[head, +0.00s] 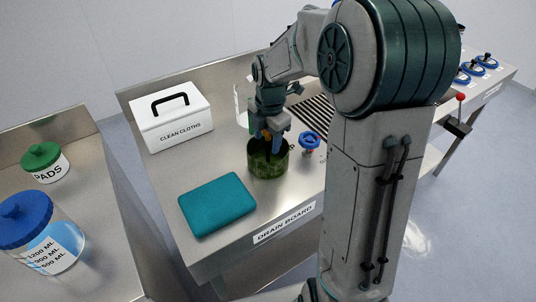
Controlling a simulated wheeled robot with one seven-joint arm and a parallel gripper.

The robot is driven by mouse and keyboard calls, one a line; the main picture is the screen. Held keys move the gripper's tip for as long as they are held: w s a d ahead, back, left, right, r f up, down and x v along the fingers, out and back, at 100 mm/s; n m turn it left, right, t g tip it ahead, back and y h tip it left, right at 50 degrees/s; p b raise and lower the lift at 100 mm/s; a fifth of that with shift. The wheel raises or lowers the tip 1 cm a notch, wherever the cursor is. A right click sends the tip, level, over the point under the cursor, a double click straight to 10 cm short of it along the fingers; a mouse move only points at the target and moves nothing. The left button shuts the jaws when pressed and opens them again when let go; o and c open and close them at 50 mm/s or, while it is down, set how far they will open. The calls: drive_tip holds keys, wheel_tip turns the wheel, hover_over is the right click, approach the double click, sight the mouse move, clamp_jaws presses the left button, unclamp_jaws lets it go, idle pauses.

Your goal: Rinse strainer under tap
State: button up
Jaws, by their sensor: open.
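A dark green, see-through cylinder (268,164), which looks like the strainer, stands upright on the drain board (240,226). My gripper (268,138) points down at the top of this cylinder and is open. Its fingertips overlap the cylinder's upper rim in the picture; I cannot tell whether they touch it. A blue handwheel (309,139) with a bit of red below it is just right of the cylinder; I cannot tell whether it belongs to the tap. No tap spout is clearly visible, and my arm hides part of the bench behind it.
A folded teal cloth (217,204) lies in front of the cylinder. A white "CLEAN CLOTHS" box (171,117) stands behind left. A slotted grate (313,112) is behind. A left bench holds a green-lidded pads jar (44,162) and a blue-lidded jar (42,235). Blue handwheels (473,68) stand far right.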

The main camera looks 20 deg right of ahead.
clamp_jaws()
